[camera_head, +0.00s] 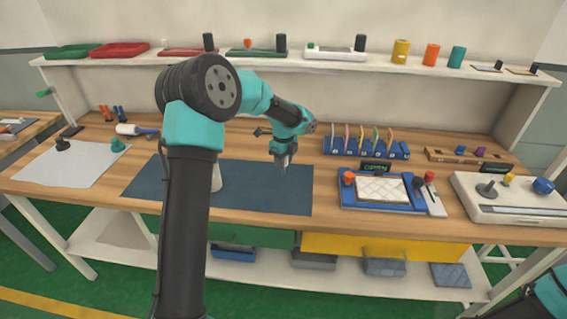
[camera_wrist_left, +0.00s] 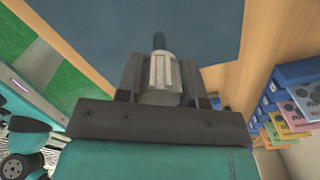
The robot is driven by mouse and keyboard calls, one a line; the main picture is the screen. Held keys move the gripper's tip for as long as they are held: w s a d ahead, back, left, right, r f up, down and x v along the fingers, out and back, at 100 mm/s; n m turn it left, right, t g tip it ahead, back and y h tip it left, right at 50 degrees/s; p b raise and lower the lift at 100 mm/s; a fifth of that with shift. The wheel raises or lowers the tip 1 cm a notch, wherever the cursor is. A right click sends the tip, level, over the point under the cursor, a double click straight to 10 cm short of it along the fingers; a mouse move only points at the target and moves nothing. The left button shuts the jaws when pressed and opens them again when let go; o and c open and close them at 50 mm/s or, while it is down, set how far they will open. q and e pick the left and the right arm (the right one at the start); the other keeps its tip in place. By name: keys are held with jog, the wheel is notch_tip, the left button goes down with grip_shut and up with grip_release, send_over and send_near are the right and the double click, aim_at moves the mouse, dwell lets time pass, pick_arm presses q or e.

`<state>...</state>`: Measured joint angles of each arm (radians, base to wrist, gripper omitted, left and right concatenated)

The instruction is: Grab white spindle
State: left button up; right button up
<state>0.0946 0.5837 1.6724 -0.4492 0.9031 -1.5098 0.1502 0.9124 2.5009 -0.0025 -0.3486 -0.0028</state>
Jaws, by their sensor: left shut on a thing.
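My left gripper (camera_head: 283,158) hangs above the right part of the dark blue mat (camera_head: 256,190), pointing down. In the left wrist view the left gripper (camera_wrist_left: 160,72) is shut on a whitish, ribbed spindle (camera_wrist_left: 160,78) with a dark tip. The fingers stand on both sides of it, and the mat lies beyond the tip. The spindle is too small in the head view to tell apart from the fingers. My right gripper is not in view.
A white cylinder (camera_head: 216,179) stands on the mat, partly hidden by my left arm. A blue rack (camera_head: 366,149) with coloured loops stands behind to the right. A blue tray with a white quilted pad (camera_head: 381,190) lies right of the mat. The right half of the mat is bare.

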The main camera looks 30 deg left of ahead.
pick_arm(q)
jog(key=s+d+r, duration=0.1)
jog(key=s+d, duration=0.7)
jog(key=s, duration=0.4)
jog(key=shift+s+r, duration=0.2)
jog(key=shift+s, duration=0.2)
jog(key=shift+a, duration=0.1)
